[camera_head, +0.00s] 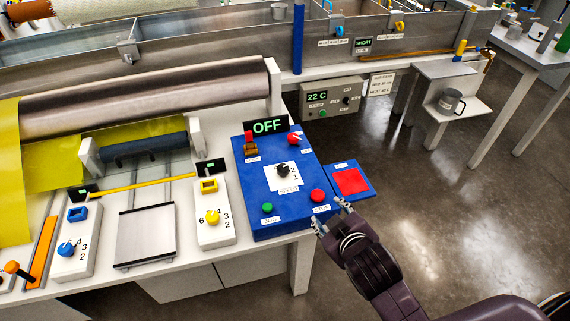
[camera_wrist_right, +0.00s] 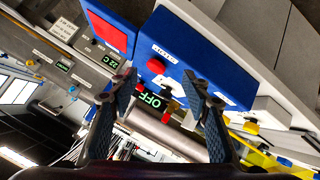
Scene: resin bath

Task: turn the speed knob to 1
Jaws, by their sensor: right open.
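The speed knob (camera_head: 282,170) is a small black knob on a white plate in the middle of the blue control box (camera_head: 254,208). Digits show beside it, with a 1 at its lower right; its pointer is too small to read. My right gripper (camera_head: 329,215) is open and empty at the box's front right corner, near the red button (camera_head: 317,196) and apart from the knob. In the right wrist view the gripper (camera_wrist_right: 162,86) has its fingers spread, with the blue box beyond them; the knob is mostly hidden there. My left gripper is not in view.
A sign (camera_head: 267,126) reading OFF stands at the back of the box, near a red knob (camera_head: 294,138). A red pad (camera_head: 351,181) sits on the right. White panels with yellow (camera_head: 213,217) and blue (camera_head: 66,249) knobs lie left.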

